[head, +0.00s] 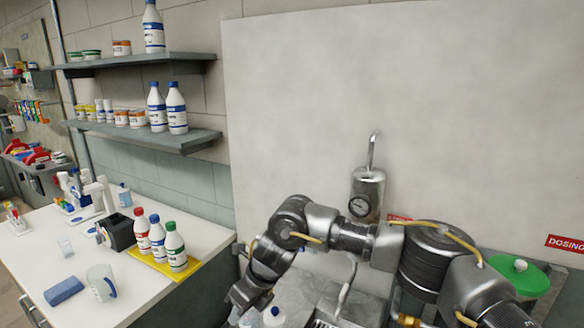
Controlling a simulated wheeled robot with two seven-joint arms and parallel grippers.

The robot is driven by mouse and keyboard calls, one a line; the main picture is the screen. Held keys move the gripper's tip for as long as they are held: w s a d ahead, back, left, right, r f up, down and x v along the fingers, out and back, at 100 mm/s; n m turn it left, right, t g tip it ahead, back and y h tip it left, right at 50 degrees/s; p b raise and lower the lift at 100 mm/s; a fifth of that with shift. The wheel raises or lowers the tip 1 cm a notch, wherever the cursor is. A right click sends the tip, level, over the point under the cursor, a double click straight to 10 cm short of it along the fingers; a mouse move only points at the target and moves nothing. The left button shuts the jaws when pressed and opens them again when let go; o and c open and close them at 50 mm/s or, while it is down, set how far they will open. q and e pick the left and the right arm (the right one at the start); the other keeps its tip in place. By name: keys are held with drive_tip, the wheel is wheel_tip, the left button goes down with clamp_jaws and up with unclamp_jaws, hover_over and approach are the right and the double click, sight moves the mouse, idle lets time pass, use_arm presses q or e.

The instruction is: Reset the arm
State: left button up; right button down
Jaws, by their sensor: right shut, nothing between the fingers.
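My right arm (425,255) reaches in from the right across the lower middle of the head view and bends down at its far end. My right gripper (236,316) is at the bottom edge, between the white counter and the grey sink area, pointing down. It is shut with nothing in it, and its tips are partly cut off by the frame. My left gripper is out of view.
A metal cylinder with a gauge (367,195) is on the back wall. A green round lid (520,275) lies behind my arm at right.

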drive_tip(key=s+a+f+m+t+y, duration=0.25)
drive_tip(key=s+a+m+y, duration=0.55)
drive_tip(key=m, duration=0.4)
drive_tip(key=d+f+m+t+h, duration=0.3)
drive_tip(key=d+f+m+t, duration=0.15)
drive_tip(key=d+m, duration=0.6)
drive_tip(key=d+f+m+t+h, duration=0.3)
drive_tip(key=d+f+m+h, duration=0.15)
drive_tip(key=d+m, duration=0.6)
drive_tip(key=s+d+f+m+g+h, duration=0.2)
drive_tip(key=s+d+f+m, duration=0.15)
drive_tip(key=s+d, duration=0.4)
drive_tip(key=s+d+f+m+g+h, duration=0.25)
drive_tip(key=s+d+m, duration=0.25)
drive_tip(key=s+d, duration=0.3)
drive_tip(key=s+d+f+m+g+h, duration=0.1)
drive_tip(key=s+d+f+m+g, duration=0.2)
drive_tip(key=s+d, duration=0.5)
wheel_tip(320, 180, down, 26)
drive_tip(key=w+b, duration=0.1)
drive_tip(key=s+d+f, duration=0.2)
drive_tip(key=s+f, duration=1.4)
drive_tip(key=f, duration=0.1)
drive_tip(key=shift+s+d+f+m+g+h+b, duration=0.2)
drive_tip(key=shift+s+d+m+g+h+b, duration=0.15)
drive_tip(key=shift+d+g, duration=0.1)
